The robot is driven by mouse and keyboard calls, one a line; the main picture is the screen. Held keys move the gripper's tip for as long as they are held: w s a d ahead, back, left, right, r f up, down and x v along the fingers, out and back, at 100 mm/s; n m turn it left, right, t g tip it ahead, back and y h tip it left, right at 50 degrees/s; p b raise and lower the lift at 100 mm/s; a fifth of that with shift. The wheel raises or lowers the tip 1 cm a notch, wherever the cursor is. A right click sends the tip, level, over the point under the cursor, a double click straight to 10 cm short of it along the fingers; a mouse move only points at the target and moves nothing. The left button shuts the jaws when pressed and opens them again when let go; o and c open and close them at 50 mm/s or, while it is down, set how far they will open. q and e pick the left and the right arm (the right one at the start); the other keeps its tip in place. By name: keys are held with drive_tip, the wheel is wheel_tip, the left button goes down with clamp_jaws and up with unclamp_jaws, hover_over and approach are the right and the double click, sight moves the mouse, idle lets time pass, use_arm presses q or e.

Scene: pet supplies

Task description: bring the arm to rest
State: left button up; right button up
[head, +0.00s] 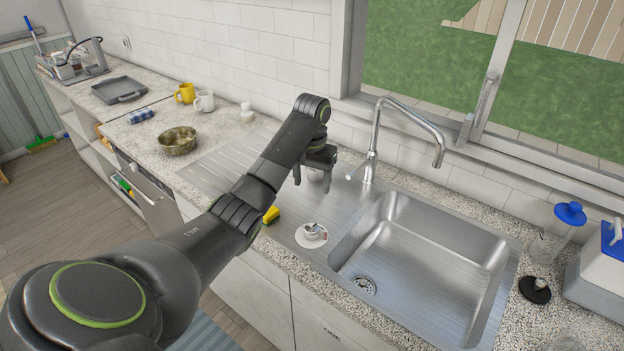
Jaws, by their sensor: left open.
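My left arm comes in from the lower left and reaches over the steel drainboard (225,165). My left gripper (314,184) is open and points down beside the faucet, left of the sink. A small whitish item (317,173) shows just behind or between its fingers. I cannot tell whether they touch it. My right gripper is not in view.
The steel sink (430,250) is empty. The faucet (372,150) rises close right of the gripper. A bowl (178,140) and mugs (205,101) stand further left.

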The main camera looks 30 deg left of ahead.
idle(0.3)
